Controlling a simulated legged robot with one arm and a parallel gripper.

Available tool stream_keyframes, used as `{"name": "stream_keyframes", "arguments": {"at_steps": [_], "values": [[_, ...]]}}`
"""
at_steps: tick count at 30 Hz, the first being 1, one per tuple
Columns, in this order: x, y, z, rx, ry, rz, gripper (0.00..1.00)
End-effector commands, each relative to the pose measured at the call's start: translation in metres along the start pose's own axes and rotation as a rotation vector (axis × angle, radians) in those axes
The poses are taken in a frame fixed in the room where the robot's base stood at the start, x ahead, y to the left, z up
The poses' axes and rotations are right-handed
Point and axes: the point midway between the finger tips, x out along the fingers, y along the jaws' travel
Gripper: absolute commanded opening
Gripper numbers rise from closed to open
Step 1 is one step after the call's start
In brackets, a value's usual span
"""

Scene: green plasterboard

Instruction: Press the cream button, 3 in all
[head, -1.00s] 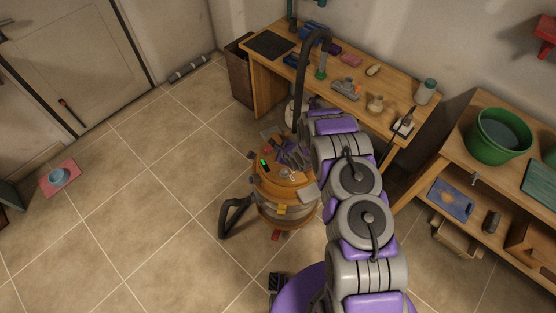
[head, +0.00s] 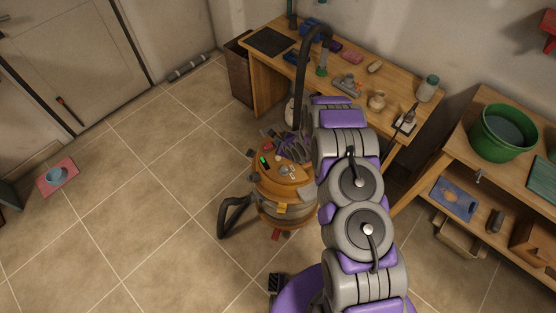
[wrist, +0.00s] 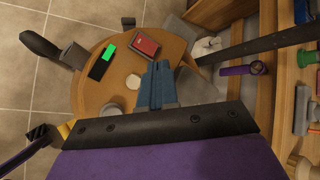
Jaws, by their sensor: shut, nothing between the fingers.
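The cream button (wrist: 133,81) is a small round disc on the orange-brown top of a drum-shaped machine (wrist: 92,97). My gripper (wrist: 161,66) is shut and empty. In the wrist view its blue-grey fingers stand just right of the button, which is in plain sight; I cannot tell their height above the top. Beside the button are a black panel with a green light (wrist: 103,61), a red switch (wrist: 145,43) and a grey knob (wrist: 112,109). In the head view the machine (head: 270,188) stands on the floor, and my arm partly covers it.
A black hose (head: 300,85) rises behind the machine, and another black hose end (head: 232,215) sticks out at its left. A wooden workbench (head: 262,75) with tools stands behind. A shelf with a green bucket (head: 503,132) is at right. The tiled floor at left is mostly clear.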

Motion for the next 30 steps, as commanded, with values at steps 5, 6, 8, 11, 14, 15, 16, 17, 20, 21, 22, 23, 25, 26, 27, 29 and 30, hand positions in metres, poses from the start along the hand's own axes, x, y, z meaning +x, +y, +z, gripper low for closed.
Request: {"name": "stream_keyframes", "arguments": {"at_steps": [5,6,8,11,14,15,16,17,20,21,22,23,25,26,27,29,30], "values": [[-0.005,-0.002,0.006,0.003,-0.006,0.0,0.0],[-0.006,-0.002,0.007,0.004,-0.006,0.001,0.0],[-0.006,-0.002,0.007,0.004,-0.006,0.001,0.0],[-0.006,-0.002,0.007,0.004,-0.006,0.001,0.0],[-0.006,-0.003,0.007,0.004,-0.006,0.001,0.0],[-0.006,-0.003,0.007,0.004,-0.006,0.001,0.0],[-0.006,-0.002,0.007,0.004,-0.006,0.001,0.0],[-0.005,-0.002,0.006,0.004,-0.006,0.001,0.0],[-0.003,-0.001,0.005,0.004,-0.006,0.001,0.0],[-0.002,0.001,0.004,0.004,-0.006,0.001,0.0],[0.0,0.002,0.003,0.004,-0.006,0.001,0.0],[0.001,0.003,0.001,0.004,-0.006,0.001,0.0],[0.006,0.006,-0.002,0.004,-0.006,0.001,0.0],[0.008,0.008,-0.004,0.005,-0.005,0.001,0.0],[0.011,0.01,-0.006,0.005,-0.005,0.001,0.0],[0.017,0.014,-0.01,0.004,-0.005,0.001,0.0],[0.02,0.017,-0.013,0.004,-0.005,0.002,0.0]]}}
